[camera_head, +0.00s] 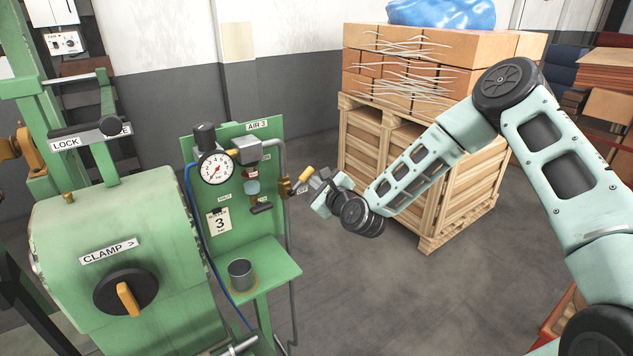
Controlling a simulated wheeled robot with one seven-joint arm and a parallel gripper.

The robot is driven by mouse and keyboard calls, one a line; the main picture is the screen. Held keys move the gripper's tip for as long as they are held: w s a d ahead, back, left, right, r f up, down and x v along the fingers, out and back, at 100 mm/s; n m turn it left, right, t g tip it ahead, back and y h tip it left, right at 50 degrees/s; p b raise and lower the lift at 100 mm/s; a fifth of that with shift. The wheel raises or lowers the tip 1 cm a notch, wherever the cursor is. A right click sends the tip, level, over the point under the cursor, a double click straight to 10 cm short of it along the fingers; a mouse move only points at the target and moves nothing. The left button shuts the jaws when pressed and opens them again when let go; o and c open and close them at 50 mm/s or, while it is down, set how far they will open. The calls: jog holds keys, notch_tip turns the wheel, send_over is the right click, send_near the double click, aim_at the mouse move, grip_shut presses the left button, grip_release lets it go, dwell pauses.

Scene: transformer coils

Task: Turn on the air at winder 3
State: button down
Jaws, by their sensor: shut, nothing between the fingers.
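The green air panel (272,132) labelled AIR 3 stands upright left of centre. It carries a round pressure gauge (215,167) with a red needle; the reading is too small to tell. At the panel's right edge is a brass valve (285,188) on the grey pipe. A yellow handle (305,173) slants up and to the right from the valve. My gripper (315,183) is shut and empty, close to the right of the handle. Whether it touches the handle cannot be told. A small tag by the valve is partly hidden.
A green winder with a CLAMP knob (127,292) and a LOCK lever (84,128) stands at left. A metal cup (240,275) sits on the panel's shelf (275,264). A wooden crate (375,165) with boxes stands behind my arm. The floor between is clear.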

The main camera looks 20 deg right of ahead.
jog(key=shift+a+r+n+b, duration=0.2)
jog(key=shift+r+n+b, duration=0.15)
jog(key=shift+n+b, duration=0.3)
jog(key=n+b, duration=0.1)
jog(key=a+r+n+b, duration=0.1)
jog(key=n+b, duration=0.1)
jog(key=shift+s+a+r+n+t+b, duration=0.15)
jog(key=shift+s+r+n+t+b, duration=0.15)
jog(key=shift+n+b, duration=0.1)
jog(key=n+b, duration=0.1)
jog(key=a+r+n+b, duration=0.1)
jog(key=n+b, duration=0.1)
jog(key=a+n+b, duration=0.1)
jog(key=n+b, duration=0.1)
jog(key=shift+s+a+r+t+h, duration=0.2)
jog(key=shift+s+r+t+h, duration=0.1)
jog(key=shift+s+r+t, duration=0.1)
jog(key=shift+w, duration=0.1)
dwell(0.5)
